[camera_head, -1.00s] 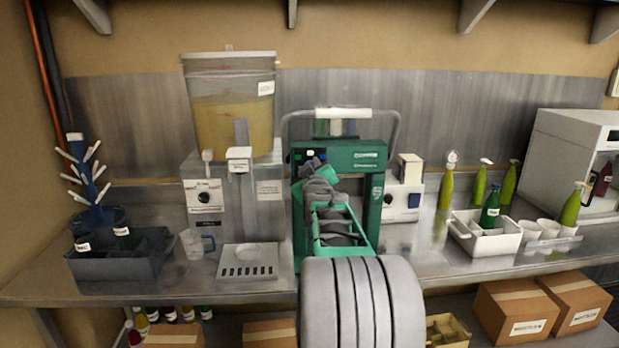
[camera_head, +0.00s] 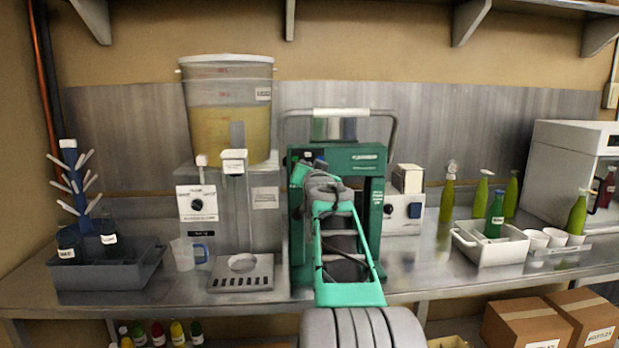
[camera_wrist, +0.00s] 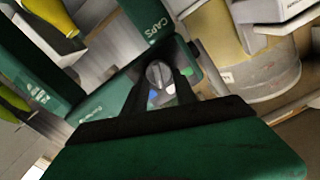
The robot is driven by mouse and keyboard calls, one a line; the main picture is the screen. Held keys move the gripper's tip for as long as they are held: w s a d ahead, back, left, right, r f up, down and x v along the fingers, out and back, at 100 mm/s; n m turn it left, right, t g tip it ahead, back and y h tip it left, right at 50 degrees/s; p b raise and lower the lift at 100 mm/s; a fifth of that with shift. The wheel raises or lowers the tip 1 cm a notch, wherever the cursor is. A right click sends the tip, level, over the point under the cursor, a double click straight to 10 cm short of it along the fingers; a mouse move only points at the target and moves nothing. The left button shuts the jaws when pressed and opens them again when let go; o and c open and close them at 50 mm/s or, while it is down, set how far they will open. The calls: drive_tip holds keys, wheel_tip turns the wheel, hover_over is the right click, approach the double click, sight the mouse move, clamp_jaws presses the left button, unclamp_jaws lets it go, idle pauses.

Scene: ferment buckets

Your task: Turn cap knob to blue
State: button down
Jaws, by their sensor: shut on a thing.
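The green cap machine (camera_head: 366,215) stands mid-counter, mostly behind my arm. In the wrist view its panel (camera_wrist: 105,95) is tilted, with "CAPS" lettering on an adjoining part. The small grey round cap knob (camera_wrist: 157,74) sits between my fingers. Small blue (camera_wrist: 154,94), white and green (camera_wrist: 187,72) marks show around it. My gripper (camera_wrist: 160,80) is shut on the knob, with a dark finger on either side. In the head view my gripper (camera_head: 311,164) is at the machine's upper left front, and my arm hides the knob. I cannot tell which mark the knob points to.
A dispenser (camera_head: 234,205) with a clear bucket of yellow liquid (camera_head: 225,125) stands left of the machine.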

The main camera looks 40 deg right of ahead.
drive_tip(key=shift+s+d+m+b, duration=0.15)
drive_tip(key=shift+m+b, duration=0.75)
drive_tip(key=shift+m, duration=1.4)
drive_tip(key=c, duration=1)
unclamp_jaws()
drive_tip(key=shift+f, duration=0.1)
drive_tip(key=b+v, duration=0.1)
drive_tip(key=v, duration=0.6)
drive_tip(key=shift+s+a, duration=0.25)
